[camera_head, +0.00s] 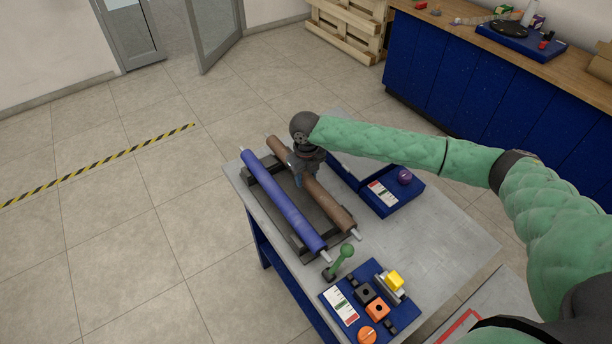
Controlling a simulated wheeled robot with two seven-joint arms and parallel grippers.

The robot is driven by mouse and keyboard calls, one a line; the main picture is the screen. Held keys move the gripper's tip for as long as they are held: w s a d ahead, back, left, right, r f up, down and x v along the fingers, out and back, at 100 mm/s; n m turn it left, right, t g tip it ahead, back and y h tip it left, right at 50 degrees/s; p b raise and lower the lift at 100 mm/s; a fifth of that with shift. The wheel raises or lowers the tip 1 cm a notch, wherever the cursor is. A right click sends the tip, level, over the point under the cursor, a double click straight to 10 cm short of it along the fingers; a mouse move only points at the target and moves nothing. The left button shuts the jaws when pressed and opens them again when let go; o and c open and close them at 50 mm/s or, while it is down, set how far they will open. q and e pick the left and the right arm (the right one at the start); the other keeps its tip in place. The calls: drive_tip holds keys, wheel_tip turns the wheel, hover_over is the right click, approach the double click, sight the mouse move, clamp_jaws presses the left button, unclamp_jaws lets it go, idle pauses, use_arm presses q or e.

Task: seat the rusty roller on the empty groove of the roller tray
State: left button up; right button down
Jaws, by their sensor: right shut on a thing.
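The rusty brown roller (329,207) lies lengthwise over the right side of the dark roller tray (308,204), roughly parallel to the blue roller. The blue roller (283,199) lies along the tray's left side. My right gripper (299,178) is shut on the rusty roller near its middle, coming from above. The gripper and wrist hide part of the roller there. I cannot tell whether the rusty roller touches the groove or hangs just above it. My left gripper is not in view.
The tray stands on a grey-topped cart (425,237). A blue box with a purple knob (404,177) sits right of the tray. A green-knobbed lever (345,252) and a blue control panel (398,311) are near the front. A blue workbench (480,85) stands behind.

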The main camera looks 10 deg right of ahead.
drive_tip(key=shift+f, duration=0.55)
drive_tip(key=c, duration=0.8)
unclamp_jaws()
wheel_tip(320, 180, up, 6)
drive_tip(key=b, duration=0.3)
drive_tip(key=shift+r+b, duration=0.2)
drive_tip(key=shift+b, duration=0.1)
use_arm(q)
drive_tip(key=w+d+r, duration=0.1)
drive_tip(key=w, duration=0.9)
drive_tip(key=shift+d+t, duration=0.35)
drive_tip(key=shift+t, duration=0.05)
use_arm(e)
drive_tip(key=shift+r, duration=0.7)
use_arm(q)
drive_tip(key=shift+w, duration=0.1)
